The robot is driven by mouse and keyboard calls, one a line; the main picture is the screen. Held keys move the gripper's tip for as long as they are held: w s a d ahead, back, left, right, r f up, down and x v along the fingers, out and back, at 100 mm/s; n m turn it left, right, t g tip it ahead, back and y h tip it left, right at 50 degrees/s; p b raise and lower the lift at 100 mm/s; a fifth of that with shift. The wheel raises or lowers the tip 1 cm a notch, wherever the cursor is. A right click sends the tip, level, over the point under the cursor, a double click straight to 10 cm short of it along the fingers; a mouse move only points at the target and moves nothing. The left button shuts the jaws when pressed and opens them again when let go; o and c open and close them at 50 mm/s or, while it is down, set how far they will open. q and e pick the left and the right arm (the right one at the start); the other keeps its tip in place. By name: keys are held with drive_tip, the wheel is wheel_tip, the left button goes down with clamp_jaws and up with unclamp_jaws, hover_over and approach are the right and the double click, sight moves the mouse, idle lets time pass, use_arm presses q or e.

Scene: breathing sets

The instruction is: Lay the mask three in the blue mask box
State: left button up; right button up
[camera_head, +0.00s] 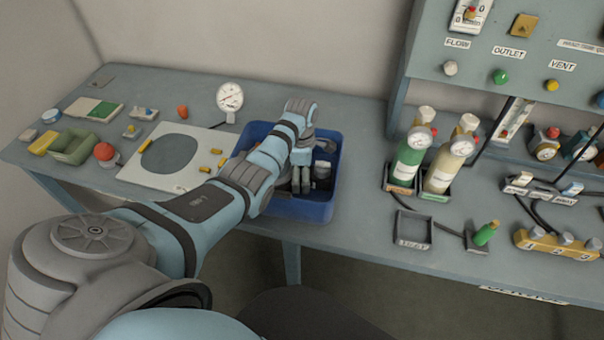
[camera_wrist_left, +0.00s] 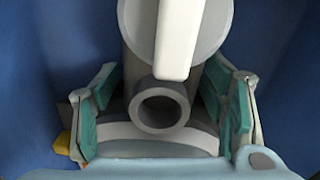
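The blue mask box (camera_head: 303,210) stands on the table in the middle of the head view, and its blue inner walls (camera_wrist_left: 30,85) fill both sides of the left wrist view. My left gripper (camera_head: 300,182) points down inside the box. In the left wrist view its teal-padded fingers (camera_wrist_left: 163,112) are spread apart. A mask (camera_wrist_left: 160,103) with a grey tube end, a round grey body and a white strip lies between them, with gaps beside the tube. Its number does not show. Grey and white items (camera_head: 322,170) show in the box. My right gripper is out of view.
A white board with a grey disc (camera_head: 170,153) lies left of the box. A gauge (camera_head: 229,97) stands behind it. Green and cream cylinders (camera_head: 408,160) stand to the right, beside an empty dark frame (camera_head: 412,230). A control panel (camera_head: 500,50) rises behind.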

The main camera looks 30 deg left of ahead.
use_arm(q)
drive_tip(key=shift+r, duration=0.15)
wheel_tip(320, 180, up, 12)
drive_tip(key=p, duration=0.2)
drive_tip(key=shift+s, duration=0.15)
idle(0.5)
